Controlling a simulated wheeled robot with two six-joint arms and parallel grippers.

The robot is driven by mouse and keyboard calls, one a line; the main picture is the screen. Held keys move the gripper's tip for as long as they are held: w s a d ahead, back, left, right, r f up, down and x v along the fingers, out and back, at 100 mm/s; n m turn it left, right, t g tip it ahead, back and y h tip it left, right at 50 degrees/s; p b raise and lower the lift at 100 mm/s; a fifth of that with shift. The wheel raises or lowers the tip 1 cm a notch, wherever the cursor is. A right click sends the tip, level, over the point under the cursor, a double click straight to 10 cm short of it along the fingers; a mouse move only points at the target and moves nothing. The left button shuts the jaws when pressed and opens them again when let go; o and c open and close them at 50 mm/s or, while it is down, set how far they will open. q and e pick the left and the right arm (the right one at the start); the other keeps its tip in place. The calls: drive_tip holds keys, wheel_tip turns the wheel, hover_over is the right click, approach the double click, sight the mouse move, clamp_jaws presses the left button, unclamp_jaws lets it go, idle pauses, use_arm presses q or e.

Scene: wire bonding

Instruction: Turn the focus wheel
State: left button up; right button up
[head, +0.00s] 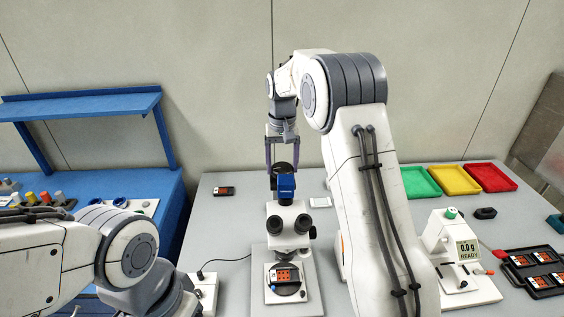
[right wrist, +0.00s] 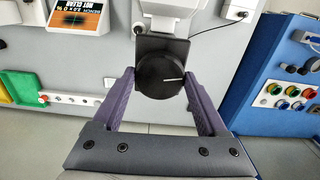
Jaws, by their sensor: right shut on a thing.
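The focus wheel (right wrist: 160,78) is a round black dial on a dark square block, with a white mark pointing right in the right wrist view. My right gripper (right wrist: 161,88) has its purple fingers on either side of the wheel, shut on it. A small screen (right wrist: 77,14) by the microscope reads "NOT CLEAR". My left arm is at the lower left of the head view; its gripper is out of view.
An orange-red part (head: 283,275) sits on the microscope stage. Green (head: 420,182), yellow (head: 455,180) and red trays (head: 491,178) stand at the back right. A blue bench (head: 100,160) is on the left.

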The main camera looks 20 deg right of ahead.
drive_tip(key=m, duration=0.3)
drive_tip(key=shift+r+m+p, duration=0.1)
drive_tip(key=shift+m+p, duration=0.25)
drive_tip(key=shift+m, duration=1.95)
drive_tip(key=o, duration=1.3)
